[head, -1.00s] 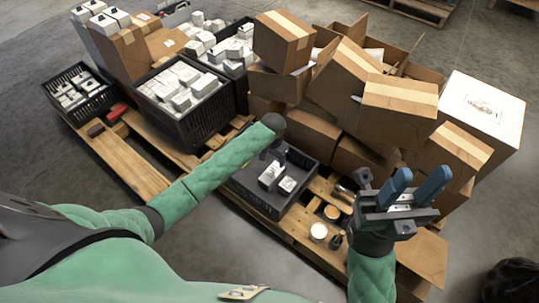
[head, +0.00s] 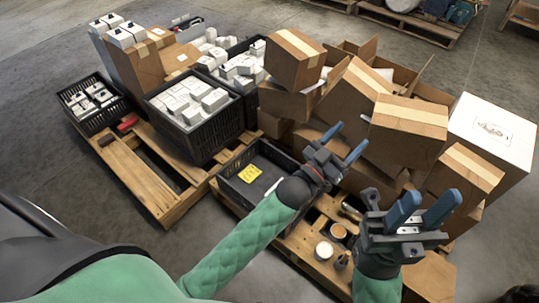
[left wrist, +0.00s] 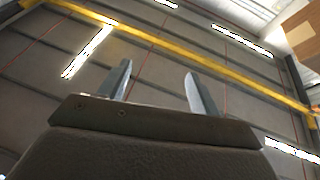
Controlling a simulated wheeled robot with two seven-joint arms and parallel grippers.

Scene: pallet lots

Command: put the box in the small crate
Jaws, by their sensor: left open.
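The small black crate (head: 68,118) stands at the far left, with several small white boxes (head: 97,93) in it. A low black tray (head: 240,197) in the middle holds a yellow label (head: 249,173); my left arm covers its right part, with a bit of white showing beside the arm. I cannot tell which box is meant. My left gripper (head: 349,140) is open, in front of the cardboard cartons, right of the tray. In the left wrist view its fingers (left wrist: 158,85) are apart and empty, against the ceiling. My right gripper (head: 428,203) is open and looks empty, at right.
Larger black crates (head: 195,148) full of white boxes stand behind the tray. Stacked cardboard cartons (head: 408,125) and a big white box (head: 490,130) fill the right. Tins (head: 324,250) sit on the pallet right of the tray. Bare floor lies at the left.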

